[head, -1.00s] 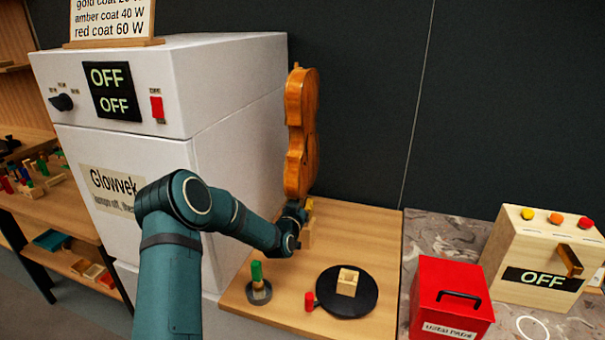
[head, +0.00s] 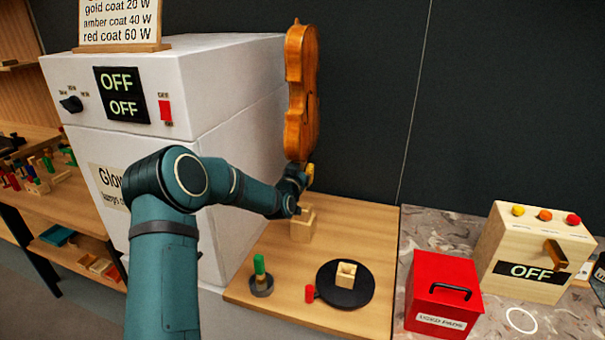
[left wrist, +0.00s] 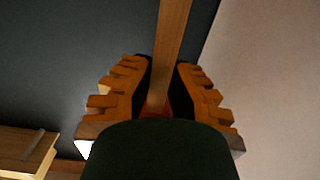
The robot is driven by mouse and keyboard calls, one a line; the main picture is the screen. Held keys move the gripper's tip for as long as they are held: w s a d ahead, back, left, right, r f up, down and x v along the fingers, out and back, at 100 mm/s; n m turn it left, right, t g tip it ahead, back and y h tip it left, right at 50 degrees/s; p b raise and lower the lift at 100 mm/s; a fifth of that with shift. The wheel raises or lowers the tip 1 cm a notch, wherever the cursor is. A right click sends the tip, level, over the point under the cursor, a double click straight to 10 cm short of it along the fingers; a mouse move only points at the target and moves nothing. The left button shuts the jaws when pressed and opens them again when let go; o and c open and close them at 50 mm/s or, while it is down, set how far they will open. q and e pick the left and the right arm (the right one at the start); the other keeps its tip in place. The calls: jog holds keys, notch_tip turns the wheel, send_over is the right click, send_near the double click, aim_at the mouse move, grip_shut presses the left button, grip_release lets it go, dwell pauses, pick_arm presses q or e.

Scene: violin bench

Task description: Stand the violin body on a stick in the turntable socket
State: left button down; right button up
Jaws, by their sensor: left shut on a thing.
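The orange-brown violin body (head: 301,95) is upright in the head view, raised in front of the dark wall beside the white cabinet. My left gripper (head: 306,176) is at its lower end, shut on the stick, which shows between the fingers in the left wrist view (left wrist: 172,45). The stick's lower end is hard to make out. The black turntable (head: 329,296) lies on the bench, to the right of and nearer than the gripper. A square wooden socket (head: 346,274) stands on it and looks empty. My right gripper is not in view.
A wooden block (head: 302,226) stands on the bench below the gripper. A green-handled item in a round dish (head: 261,286) and a small red piece (head: 310,293) are near the turntable. A red box (head: 442,290) and a switch box (head: 535,252) stand right. The white cabinet (head: 225,90) is close left.

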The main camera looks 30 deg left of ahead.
aim_at(303, 154)
pick_arm(q)
jog(key=shift+r+p, duration=0.45)
jog(key=shift+r, duration=2.1)
